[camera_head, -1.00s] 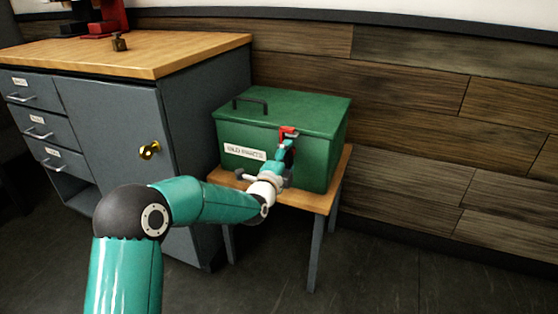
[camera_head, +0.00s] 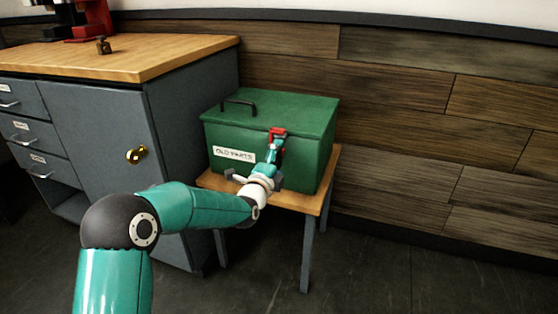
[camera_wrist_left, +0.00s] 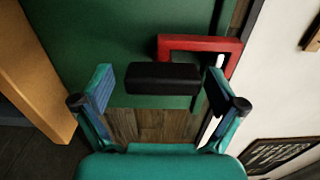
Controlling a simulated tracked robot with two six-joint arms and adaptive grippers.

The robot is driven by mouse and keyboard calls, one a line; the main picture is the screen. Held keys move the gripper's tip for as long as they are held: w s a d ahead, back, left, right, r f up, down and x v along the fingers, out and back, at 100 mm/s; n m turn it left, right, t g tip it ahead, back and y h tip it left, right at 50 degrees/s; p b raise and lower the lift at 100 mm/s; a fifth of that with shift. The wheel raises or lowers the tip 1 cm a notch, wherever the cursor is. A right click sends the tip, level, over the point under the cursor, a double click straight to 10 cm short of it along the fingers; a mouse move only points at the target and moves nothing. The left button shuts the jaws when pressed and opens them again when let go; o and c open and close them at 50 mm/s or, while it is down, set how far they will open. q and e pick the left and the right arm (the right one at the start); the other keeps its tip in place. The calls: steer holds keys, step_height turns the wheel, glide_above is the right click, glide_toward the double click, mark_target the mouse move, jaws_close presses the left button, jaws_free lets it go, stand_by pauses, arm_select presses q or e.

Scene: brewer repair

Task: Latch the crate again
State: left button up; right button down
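The green crate (camera_head: 315,150) is closed, with its lid down and an "OLD PARTS" label (camera_head: 234,155) on its front. A red latch (camera_head: 278,132) shows on the upper right of the crate's front. In the left wrist view, a red angular frame (camera_wrist_left: 203,42) is the latch part, with a black bar (camera_wrist_left: 163,86) just below it. My left gripper (camera_head: 275,147) is at the crate's front, just below the red latch. In the left wrist view its fingers (camera_wrist_left: 160,80) are apart, one on each side of the black bar; contact cannot be told. My right gripper is not in view.
The crate stands on a small wooden-topped table (camera_head: 312,200) against the plank wall (camera_head: 430,140). A grey cabinet (camera_head: 105,125) with a brass knob (camera_head: 137,155) stands close on the left. A black handle (camera_head: 238,104) is on the lid. The floor on the right is clear.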

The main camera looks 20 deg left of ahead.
arm_select(q)
steer(key=shift+a, duration=0.1)
steer(key=shift+s+r, duration=0.1)
steer(key=shift+s, duration=0.15)
steer(key=s, duration=1.1)
steer(key=shift+s, duration=0.25)
